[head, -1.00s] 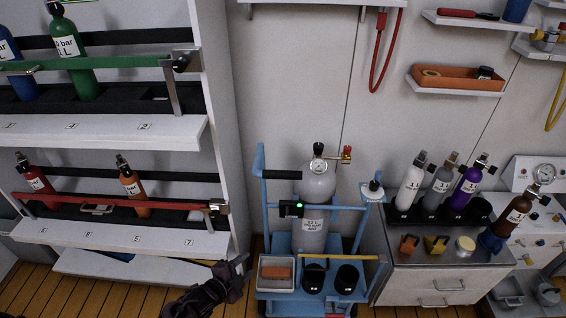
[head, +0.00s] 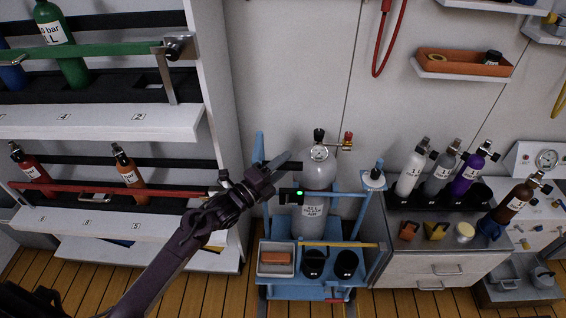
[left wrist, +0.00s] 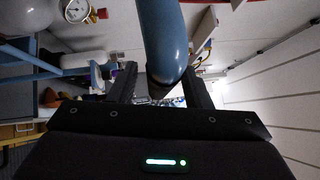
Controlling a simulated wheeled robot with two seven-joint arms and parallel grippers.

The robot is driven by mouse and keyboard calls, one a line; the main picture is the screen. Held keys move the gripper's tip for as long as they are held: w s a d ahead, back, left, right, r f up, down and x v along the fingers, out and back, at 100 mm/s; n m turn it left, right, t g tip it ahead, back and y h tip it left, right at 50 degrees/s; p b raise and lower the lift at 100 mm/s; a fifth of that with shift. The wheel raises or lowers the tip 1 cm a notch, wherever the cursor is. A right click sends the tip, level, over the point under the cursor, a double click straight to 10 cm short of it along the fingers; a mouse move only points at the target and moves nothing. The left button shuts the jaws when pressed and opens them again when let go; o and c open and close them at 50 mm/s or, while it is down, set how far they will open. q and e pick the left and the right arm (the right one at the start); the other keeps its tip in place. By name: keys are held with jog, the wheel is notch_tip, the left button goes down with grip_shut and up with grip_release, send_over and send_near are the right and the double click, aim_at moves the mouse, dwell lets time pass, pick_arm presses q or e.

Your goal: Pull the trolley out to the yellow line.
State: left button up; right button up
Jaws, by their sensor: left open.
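The blue trolley (head: 262,284) stands on the plank floor between the bottle rack and the drawer cabinet. It carries a grey gas cylinder (head: 312,215), a white bin and two black cups. My left gripper (head: 281,174) is open at the trolley's upper left, by its blue handle post (head: 259,146). In the left wrist view a blue rounded bar (left wrist: 166,45) reaches down toward the gap between the open fingers (left wrist: 160,90); I cannot tell whether they touch it. My right gripper is not in view. No yellow floor line shows.
The rack (head: 120,120) with red, orange and green bottles is close on the left. The drawer cabinet (head: 432,275) with several bottles stands close on the right. A yellow rod (head: 345,244) crosses the trolley's front. Bare planks (head: 195,296) show at the front left.

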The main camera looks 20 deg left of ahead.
pick_arm(q)
jog(key=shift+w+d, duration=0.15)
grip_shut()
jog(key=shift+f, duration=0.1)
dwell(0.3)
